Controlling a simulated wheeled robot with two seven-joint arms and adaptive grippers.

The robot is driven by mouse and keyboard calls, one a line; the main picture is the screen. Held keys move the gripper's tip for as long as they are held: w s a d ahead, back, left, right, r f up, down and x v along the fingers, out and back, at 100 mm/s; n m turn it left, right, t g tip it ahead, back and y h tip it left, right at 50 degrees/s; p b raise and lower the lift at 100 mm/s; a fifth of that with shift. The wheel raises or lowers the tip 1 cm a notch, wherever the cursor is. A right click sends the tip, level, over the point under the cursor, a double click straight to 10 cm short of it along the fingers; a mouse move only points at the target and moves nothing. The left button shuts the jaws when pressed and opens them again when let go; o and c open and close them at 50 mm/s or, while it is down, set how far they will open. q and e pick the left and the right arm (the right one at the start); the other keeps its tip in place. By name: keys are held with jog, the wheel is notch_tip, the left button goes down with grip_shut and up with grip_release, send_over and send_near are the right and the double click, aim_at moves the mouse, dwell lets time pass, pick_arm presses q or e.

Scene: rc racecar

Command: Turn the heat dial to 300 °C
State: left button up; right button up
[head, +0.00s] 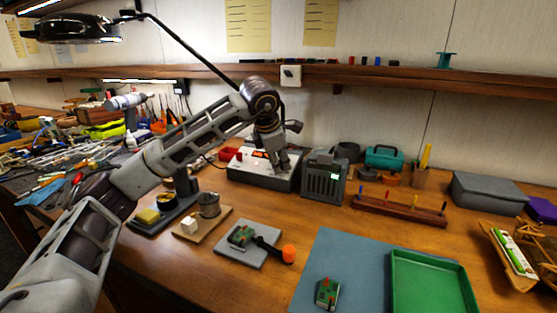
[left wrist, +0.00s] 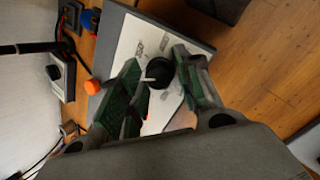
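The heat station (head: 253,172) is a white box with a dark base and a small lit red display, at the back middle of the bench. I cannot read the number. My left gripper (head: 278,163) points down over its right part. In the left wrist view, the black round heat dial (left wrist: 160,71) with a white pointer mark sits on the white panel (left wrist: 130,42). My left gripper (left wrist: 157,75) is open, its green-padded fingers on either side of the dial. The right finger is very close to it; contact is unclear. My right gripper is not in view.
A grey ribbed unit (head: 324,178) stands close on the station's right. A holder with a sponge (head: 147,216), a tin (head: 209,205) and a circuit board on a grey pad (head: 247,247) lie in front. A green tray (head: 430,285) is at front right.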

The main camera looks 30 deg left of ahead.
pick_arm(q)
jog(key=shift+o, duration=0.9)
jog(key=shift+r, duration=0.2)
jog(key=v, duration=1.1)
jog(key=shift+s+r, duration=0.2)
jog(key=shift+r, duration=0.1)
